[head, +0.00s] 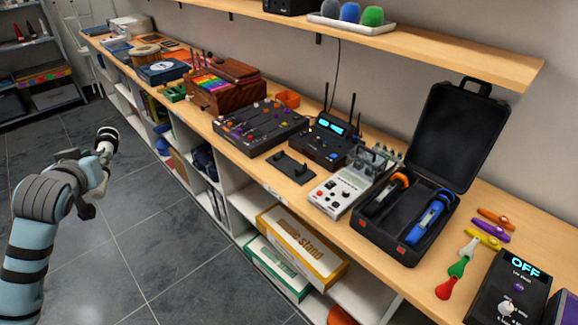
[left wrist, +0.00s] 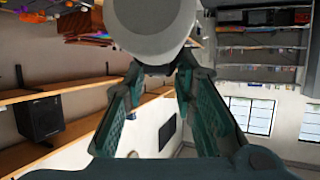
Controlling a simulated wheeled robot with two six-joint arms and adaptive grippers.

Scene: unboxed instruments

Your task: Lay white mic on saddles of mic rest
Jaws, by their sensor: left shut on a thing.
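My left gripper (head: 99,163) is raised over the floor at the left of the head view, well apart from the shelf top. It is shut on the white mic (head: 106,146), which shows small, pale with dark bands. In the left wrist view the mic's pale rounded end (left wrist: 152,28) fills the top middle, between the teal fingers (left wrist: 155,90); the rest of it is out of frame. The mic rest (head: 290,167), a low black base with small uprights, stands empty near the shelf's front edge. My right gripper is not in view.
A grey pedal-like box (head: 338,194) and an open black case (head: 403,250) with orange-ringed and blue mics stand right of the rest. A black mixer (head: 258,126) is behind left, and a receiver with antennas (head: 328,142) behind. Open floor lies between arm and shelf.

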